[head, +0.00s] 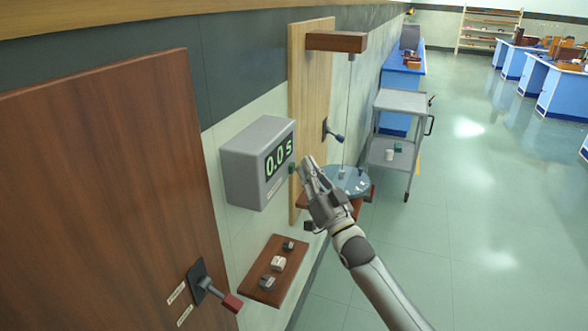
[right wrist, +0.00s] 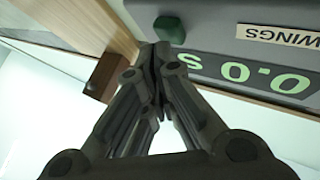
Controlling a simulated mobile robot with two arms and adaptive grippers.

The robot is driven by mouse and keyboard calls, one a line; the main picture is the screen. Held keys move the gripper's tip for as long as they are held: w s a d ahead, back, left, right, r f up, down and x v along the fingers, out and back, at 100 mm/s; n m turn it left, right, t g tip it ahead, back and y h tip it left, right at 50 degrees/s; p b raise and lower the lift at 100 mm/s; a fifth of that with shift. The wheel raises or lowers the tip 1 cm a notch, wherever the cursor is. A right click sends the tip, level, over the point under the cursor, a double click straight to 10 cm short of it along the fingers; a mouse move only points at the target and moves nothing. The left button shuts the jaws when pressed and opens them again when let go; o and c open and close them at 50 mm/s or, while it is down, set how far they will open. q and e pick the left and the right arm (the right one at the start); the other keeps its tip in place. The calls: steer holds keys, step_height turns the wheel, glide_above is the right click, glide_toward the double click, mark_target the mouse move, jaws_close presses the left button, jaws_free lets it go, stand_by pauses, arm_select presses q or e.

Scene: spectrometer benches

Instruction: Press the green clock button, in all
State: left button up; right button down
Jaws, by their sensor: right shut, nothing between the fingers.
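The grey wall clock box (head: 247,165) shows 0.0 s in green digits on a dark display. The green button (head: 292,169) sits at the display side's right edge; it also shows in the right wrist view (right wrist: 169,30). My right gripper (head: 304,168) is shut and empty, its fingertips right by the green button. In the right wrist view the fingertips (right wrist: 154,52) appear just below the button; I cannot tell whether they touch it. My left gripper is not in view.
A wooden shelf with small weights (head: 270,262) is below the clock. A red-handled lever (head: 231,302) juts out at the lower left. A round disc (head: 350,181) lies behind my gripper. A grey trolley (head: 402,101) stands farther back; the floor to the right is clear.

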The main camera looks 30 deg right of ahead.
steer(key=shift+w+a, duration=0.3)
steer(key=shift+w, duration=0.05)
stand_by(0.7)
steer(key=shift+d, duration=0.1)
steer(key=shift+s+d, duration=0.5)
steer(key=shift+s, duration=0.2)
steer(key=s+d+p, duration=0.1)
steer(key=s+d, duration=0.2)
steer(key=shift+s+d, duration=0.1)
steer(key=shift+s, duration=0.3)
steer(key=shift+f, duration=0.15)
stand_by(0.8)
